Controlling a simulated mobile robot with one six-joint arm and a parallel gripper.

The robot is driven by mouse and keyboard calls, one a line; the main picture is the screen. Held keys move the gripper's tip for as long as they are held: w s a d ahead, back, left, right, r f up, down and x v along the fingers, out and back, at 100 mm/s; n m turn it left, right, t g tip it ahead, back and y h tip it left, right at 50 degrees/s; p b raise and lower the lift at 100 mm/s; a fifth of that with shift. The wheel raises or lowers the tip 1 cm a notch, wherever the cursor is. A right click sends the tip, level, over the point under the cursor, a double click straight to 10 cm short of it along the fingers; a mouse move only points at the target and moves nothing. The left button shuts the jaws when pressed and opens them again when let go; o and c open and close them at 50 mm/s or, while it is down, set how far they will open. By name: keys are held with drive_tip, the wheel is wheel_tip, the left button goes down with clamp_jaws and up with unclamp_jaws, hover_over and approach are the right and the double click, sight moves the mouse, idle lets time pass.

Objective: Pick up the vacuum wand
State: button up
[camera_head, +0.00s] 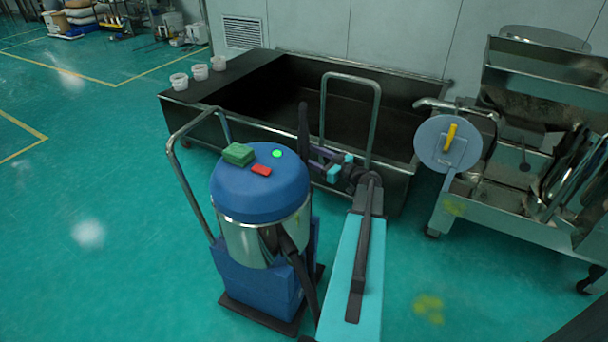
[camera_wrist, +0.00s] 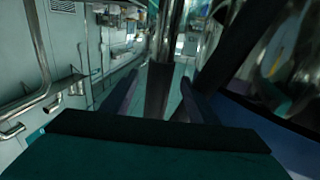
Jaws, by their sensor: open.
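The vacuum cleaner (camera_head: 262,215) has a blue lid, a shiny drum and a blue wheeled base. The vacuum wand (camera_head: 303,122) appears as a dark upright piece just behind and right of the lid. My gripper (camera_head: 316,160), with purplish fingers, is at the wand's lower visible part. In the wrist view my gripper (camera_wrist: 160,88) is open, with one finger on each side of a dark upright bar, likely the wand (camera_wrist: 158,92). I cannot tell whether either finger touches it. The wand's lower end is hidden by the cleaner and my arm.
A green block (camera_head: 238,154) and a red piece (camera_head: 261,170) lie on the lid. A dark open tank (camera_head: 250,108) with white cups (camera_head: 200,72) stands behind. A metal machine (camera_head: 510,205) stands right. The green floor (camera_head: 100,220) at left is clear.

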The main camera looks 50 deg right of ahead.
drive_tip(key=shift+w+a, duration=0.15)
drive_tip(key=shift+w, duration=1.55)
drive_tip(key=c, duration=1.1)
